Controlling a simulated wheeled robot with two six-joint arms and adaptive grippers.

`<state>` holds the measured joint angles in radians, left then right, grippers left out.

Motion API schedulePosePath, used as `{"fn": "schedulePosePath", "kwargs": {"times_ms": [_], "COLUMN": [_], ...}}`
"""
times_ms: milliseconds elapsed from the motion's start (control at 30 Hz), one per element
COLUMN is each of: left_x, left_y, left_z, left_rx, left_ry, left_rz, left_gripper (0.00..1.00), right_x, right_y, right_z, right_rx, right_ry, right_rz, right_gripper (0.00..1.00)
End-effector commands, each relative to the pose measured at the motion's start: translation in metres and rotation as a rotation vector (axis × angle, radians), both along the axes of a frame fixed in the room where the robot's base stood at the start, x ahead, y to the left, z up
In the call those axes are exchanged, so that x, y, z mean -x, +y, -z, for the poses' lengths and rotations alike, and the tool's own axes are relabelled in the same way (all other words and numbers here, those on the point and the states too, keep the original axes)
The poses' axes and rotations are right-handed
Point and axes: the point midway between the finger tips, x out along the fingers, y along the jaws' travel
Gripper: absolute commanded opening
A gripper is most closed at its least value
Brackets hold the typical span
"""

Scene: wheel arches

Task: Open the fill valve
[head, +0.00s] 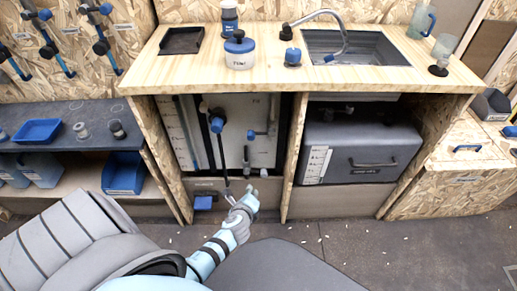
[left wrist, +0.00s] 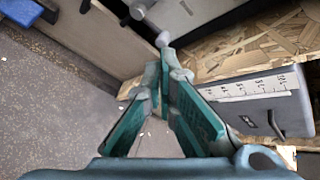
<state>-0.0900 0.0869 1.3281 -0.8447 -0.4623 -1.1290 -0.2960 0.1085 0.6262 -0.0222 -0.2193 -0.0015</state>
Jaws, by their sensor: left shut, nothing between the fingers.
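Under the counter, a white panel (head: 180,140) carries dark pipes and blue-handled fittings. A large blue knob (head: 217,122) sits at the top of a dark pipe, and a smaller blue handle (head: 251,135) is to its right. I cannot tell from a label which one is the fill valve. My left gripper (head: 236,194) is low in front of this open bay, below the knob and handle. In the left wrist view the left gripper (left wrist: 165,58) is shut and empty, its fingertips close to a grey rounded pipe end (left wrist: 162,40). My right gripper is out of view.
A blue block (head: 203,202) is at the bay's lower left. Wooden uprights (head: 294,155) bound the bay. A grey tank (head: 360,150) with a scale (left wrist: 250,88) stands to the right. The counter (head: 180,72) overhangs above.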

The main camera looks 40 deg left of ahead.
Motion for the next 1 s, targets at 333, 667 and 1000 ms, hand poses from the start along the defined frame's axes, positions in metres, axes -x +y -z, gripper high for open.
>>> {"fn": "schedulePosePath", "kwargs": {"times_ms": [333, 667, 1000], "left_x": [-0.068, -0.126, -0.127], "left_y": [0.022, 0.054, 0.072], "left_z": [-0.058, -0.033, -0.069], "left_rx": [-0.460, -0.455, -0.453], "left_ry": [-0.068, -0.066, -0.064], "left_rz": [0.139, 0.136, 0.137], "left_gripper": [0.00, 0.00, 0.00], "right_x": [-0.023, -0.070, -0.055], "right_y": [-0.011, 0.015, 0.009], "right_z": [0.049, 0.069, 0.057], "right_rx": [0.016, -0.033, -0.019], "right_ry": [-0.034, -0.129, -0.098], "right_rz": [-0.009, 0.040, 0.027], "right_gripper": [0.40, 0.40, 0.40]}}
